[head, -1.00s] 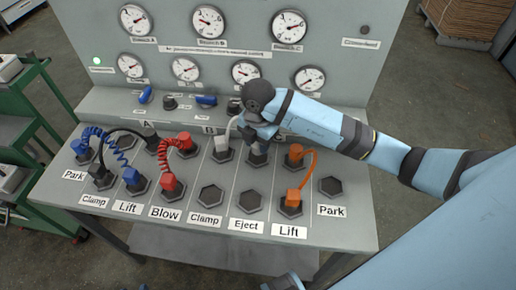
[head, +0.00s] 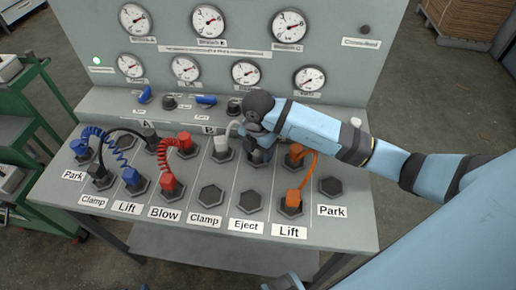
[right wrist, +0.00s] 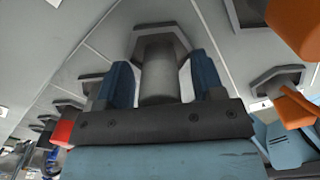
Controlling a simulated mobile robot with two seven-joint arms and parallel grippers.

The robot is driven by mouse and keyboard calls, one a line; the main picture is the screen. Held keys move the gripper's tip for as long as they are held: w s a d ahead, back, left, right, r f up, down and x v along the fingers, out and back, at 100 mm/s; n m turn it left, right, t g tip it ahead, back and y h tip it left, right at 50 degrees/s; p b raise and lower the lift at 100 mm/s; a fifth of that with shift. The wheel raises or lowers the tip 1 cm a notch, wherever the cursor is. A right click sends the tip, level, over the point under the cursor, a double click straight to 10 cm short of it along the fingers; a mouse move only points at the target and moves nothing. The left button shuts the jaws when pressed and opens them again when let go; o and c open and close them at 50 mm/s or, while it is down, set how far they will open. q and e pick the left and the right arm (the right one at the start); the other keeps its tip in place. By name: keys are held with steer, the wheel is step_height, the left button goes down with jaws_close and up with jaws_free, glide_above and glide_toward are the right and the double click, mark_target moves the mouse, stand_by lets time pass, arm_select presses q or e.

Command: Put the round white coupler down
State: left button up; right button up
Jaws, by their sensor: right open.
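The round white coupler (right wrist: 165,78) appears as a pale grey cylinder in the right wrist view. It stands upright at a dark hexagonal socket (right wrist: 153,36). My right gripper (right wrist: 163,65) is open, with one blue finger on each side of the coupler and narrow gaps showing. In the head view my right gripper (head: 260,150) is at the back row of sockets and mostly hides this coupler. A white hose (head: 232,128) runs from there to a white coupler (head: 221,144) just left. My left gripper is not in view.
Orange couplers (head: 295,155) with a hose stand close on the right. Red couplers (head: 168,183), blue couplers (head: 131,178) and a black hose (head: 122,131) are on the left. Front sockets Clamp (head: 210,196) and Eject (head: 250,200) are empty, as is Park (head: 331,186). Gauges stand behind.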

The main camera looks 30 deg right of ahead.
step_height(320, 180, up, 12)
steer(key=shift+r+p, duration=0.1)
steer(key=shift+p, duration=0.25)
stand_by(0.5)
